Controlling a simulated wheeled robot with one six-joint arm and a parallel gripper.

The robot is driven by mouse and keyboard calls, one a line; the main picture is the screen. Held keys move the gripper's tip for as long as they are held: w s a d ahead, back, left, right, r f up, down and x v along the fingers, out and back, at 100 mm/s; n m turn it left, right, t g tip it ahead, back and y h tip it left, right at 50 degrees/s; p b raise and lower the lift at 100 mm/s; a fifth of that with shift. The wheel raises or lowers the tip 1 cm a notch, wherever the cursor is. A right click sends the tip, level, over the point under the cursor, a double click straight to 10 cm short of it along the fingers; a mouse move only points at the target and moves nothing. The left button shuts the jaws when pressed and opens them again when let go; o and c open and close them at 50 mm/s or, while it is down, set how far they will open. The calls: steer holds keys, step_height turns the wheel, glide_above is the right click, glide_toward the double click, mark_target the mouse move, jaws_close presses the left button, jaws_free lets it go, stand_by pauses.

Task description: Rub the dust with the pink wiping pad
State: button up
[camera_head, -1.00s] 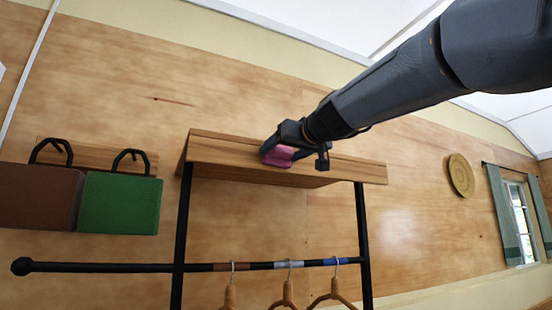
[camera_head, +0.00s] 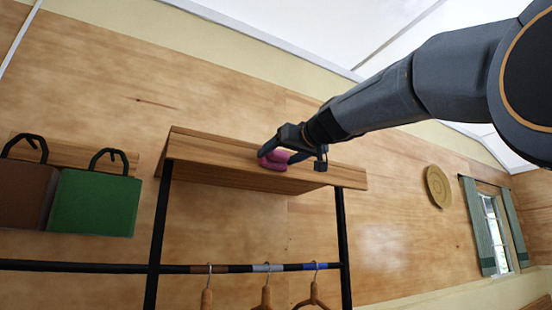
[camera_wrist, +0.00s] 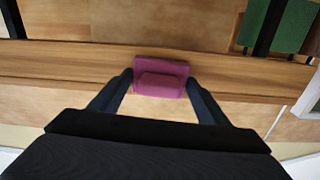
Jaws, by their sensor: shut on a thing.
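The pink wiping pad (camera_head: 276,158) is between the fingers of my gripper (camera_head: 292,158), at the front edge of the wooden shelf (camera_head: 220,160). In the wrist view the pink pad (camera_wrist: 160,78) sits between the two dark fingertips of my gripper (camera_wrist: 160,84), shut on its raised grip. The pad's wide part overlaps the shelf (camera_wrist: 60,62) there. I cannot tell whether its underside touches the shelf top. No dust can be made out; the shelf's top surface is mostly hidden from the head view.
A black rail (camera_head: 190,268) below the shelf carries several wooden hangers (camera_head: 266,298). A green bag (camera_head: 95,203) and a brown bag (camera_head: 25,194) hang at the left. A round plaque (camera_head: 437,187) and a shuttered window (camera_head: 492,225) are on the right.

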steer(key=shift+w+d+f+b, duration=0.2)
steer(key=shift+w+d+b, duration=0.45)
steer(key=shift+d, duration=0.3)
steer(key=shift+w+d+r, duration=0.15)
steer(key=shift+w+d, duration=0.25)
steer(key=shift+d, duration=0.25)
steer(key=shift+b+v, duration=2.05)
steer(key=shift+v, duration=0.95)
steer(key=shift+s, duration=0.1)
steer(key=b+v, duration=0.2)
steer(key=shift+s+d, duration=0.3)
